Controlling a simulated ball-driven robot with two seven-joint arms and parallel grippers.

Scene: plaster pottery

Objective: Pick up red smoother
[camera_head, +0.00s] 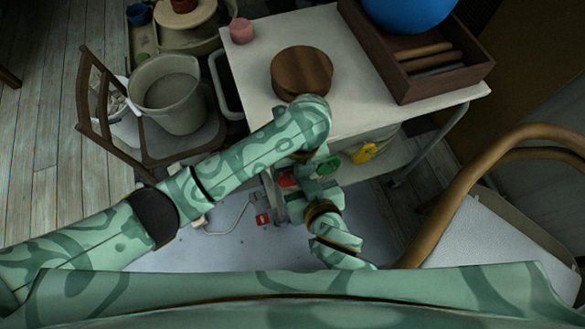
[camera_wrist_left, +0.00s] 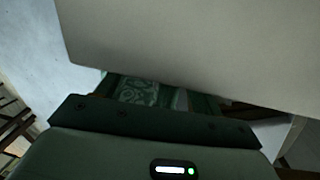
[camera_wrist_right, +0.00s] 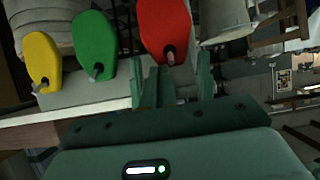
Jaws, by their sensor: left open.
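The red smoother (camera_wrist_right: 165,25) hangs at the front edge of the white table, beside the green smoother (camera_wrist_right: 96,45) and the yellow smoother (camera_wrist_right: 42,60). In the head view the red smoother (camera_head: 287,179) is partly hidden by my arms. My right gripper (camera_wrist_right: 175,85) has its fingers apart, with the red smoother just beyond and slightly left of them in its wrist view. I see nothing held between them. My left gripper (camera_wrist_left: 160,92) is open, close to a broad pale surface. In the head view the arms crowd together, and I cannot clearly separate the jaws.
The white table (camera_head: 250,75) holds a round wooden block (camera_head: 302,72), a pink cup (camera_head: 241,31) and a wooden box (camera_head: 440,75) with a blue ball (camera_head: 408,12). A chair with a bucket (camera_head: 172,95) stands left. A curved-armed chair (camera_head: 460,200) stands right.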

